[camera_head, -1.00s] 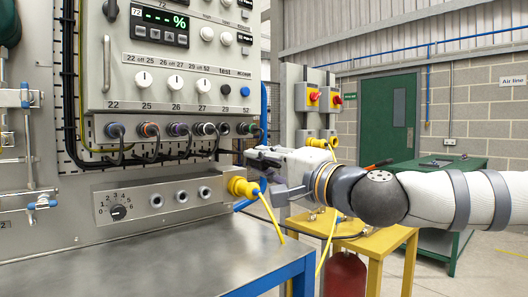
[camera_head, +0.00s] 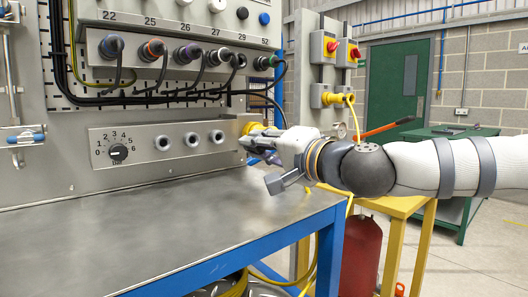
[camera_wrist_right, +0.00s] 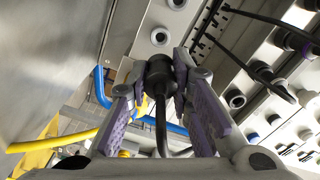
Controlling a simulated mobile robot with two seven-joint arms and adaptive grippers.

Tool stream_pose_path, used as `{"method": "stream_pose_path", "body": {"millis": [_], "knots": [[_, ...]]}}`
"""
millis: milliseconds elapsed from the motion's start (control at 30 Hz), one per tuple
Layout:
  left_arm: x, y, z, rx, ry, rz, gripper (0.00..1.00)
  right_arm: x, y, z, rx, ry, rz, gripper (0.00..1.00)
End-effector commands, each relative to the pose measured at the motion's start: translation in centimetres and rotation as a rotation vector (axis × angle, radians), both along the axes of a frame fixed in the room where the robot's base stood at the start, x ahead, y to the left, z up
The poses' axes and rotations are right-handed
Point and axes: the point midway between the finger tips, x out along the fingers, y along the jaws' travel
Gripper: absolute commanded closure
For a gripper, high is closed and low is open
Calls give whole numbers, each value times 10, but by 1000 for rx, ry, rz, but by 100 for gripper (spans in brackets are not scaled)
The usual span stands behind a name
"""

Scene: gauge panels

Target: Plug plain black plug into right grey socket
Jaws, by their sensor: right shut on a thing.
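The plain black plug (camera_wrist_right: 158,72) is between the purple-padded fingers of my right gripper (camera_wrist_right: 160,78) in the wrist view, its black cable hanging back toward the palm. In the head view my right gripper (camera_head: 258,143) is just right of the lower grey box (camera_head: 130,172) and hides the plug. Three grey sockets show on that box, the right one (camera_head: 217,136) empty in the head view. The wrist view shows a box socket (camera_wrist_right: 159,36) ahead of the plug; whether the plug touches anything there I cannot tell. My left gripper is out of view.
A yellow plug (camera_head: 251,128) sits at the box's right end, close to my right fingers. Above is a row of plugs with black cables (camera_head: 152,50). The steel bench top (camera_head: 160,220) is clear. A yellow stand (camera_head: 395,208) is under my right arm.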

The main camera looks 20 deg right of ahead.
Motion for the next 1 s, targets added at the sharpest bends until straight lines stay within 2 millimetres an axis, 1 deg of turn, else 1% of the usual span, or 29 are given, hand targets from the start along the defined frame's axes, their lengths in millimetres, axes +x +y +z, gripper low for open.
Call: {"method": "stream_pose_path", "body": {"millis": [33, 333, 1000], "knots": [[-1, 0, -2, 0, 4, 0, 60, 4, 1, -2, -1, 2, -1, 100], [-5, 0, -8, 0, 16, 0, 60, 23, 9, -2, 0, 1, 0, 100], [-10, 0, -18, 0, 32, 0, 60, 67, 25, -1, 0, 1, 0, 100]]}}
